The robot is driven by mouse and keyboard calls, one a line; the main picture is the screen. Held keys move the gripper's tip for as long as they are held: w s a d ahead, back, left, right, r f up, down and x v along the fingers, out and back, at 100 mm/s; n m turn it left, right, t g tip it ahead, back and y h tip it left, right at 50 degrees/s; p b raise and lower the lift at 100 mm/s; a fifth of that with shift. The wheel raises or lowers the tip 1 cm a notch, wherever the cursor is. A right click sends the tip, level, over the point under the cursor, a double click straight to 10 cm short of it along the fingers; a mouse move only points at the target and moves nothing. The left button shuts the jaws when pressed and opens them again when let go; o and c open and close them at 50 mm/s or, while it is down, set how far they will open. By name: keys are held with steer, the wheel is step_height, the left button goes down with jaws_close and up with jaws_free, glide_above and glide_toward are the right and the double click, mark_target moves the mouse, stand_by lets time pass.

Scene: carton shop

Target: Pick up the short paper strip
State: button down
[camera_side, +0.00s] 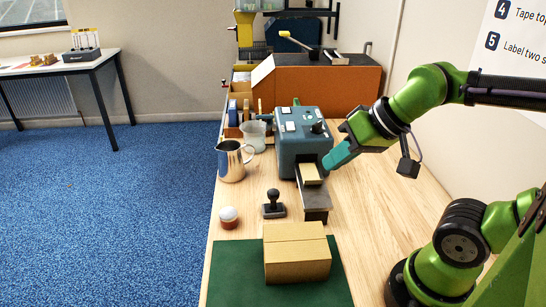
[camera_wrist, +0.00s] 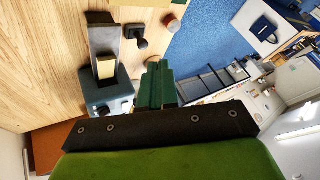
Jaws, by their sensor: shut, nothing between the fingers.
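The short paper strip (camera_side: 310,174) is tan and sticks out of the front of the blue-grey dispenser (camera_side: 304,127), over its grey metal ledge (camera_side: 313,198). In the wrist view the strip (camera_wrist: 105,68) lies between the dispenser (camera_wrist: 106,95) and the ledge (camera_wrist: 102,35). My gripper (camera_side: 327,164) is just to the right of the strip and slightly above it, apart from it as far as I can tell. Its teal fingers are shut with nothing between them. In the wrist view my gripper (camera_wrist: 160,68) points to the right of the strip.
A closed carton (camera_side: 297,255) sits on a green mat (camera_side: 230,272) at the front. A black stamp (camera_side: 273,205) and a round red-and-white item (camera_side: 229,217) stand behind it. A metal jug (camera_side: 232,161) is left of the dispenser.

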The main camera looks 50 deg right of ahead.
stand_by(0.3)
steer(key=c, duration=1.3)
jaws_free()
steer(key=shift+o, duration=0.2)
steer(key=n+g+h, duration=0.2)
steer(key=n+g, duration=0.5)
steer(key=n, duration=0.6)
glide_above(317, 186)
step_height(317, 186, down, 16)
steer(key=shift+f, duration=0.25)
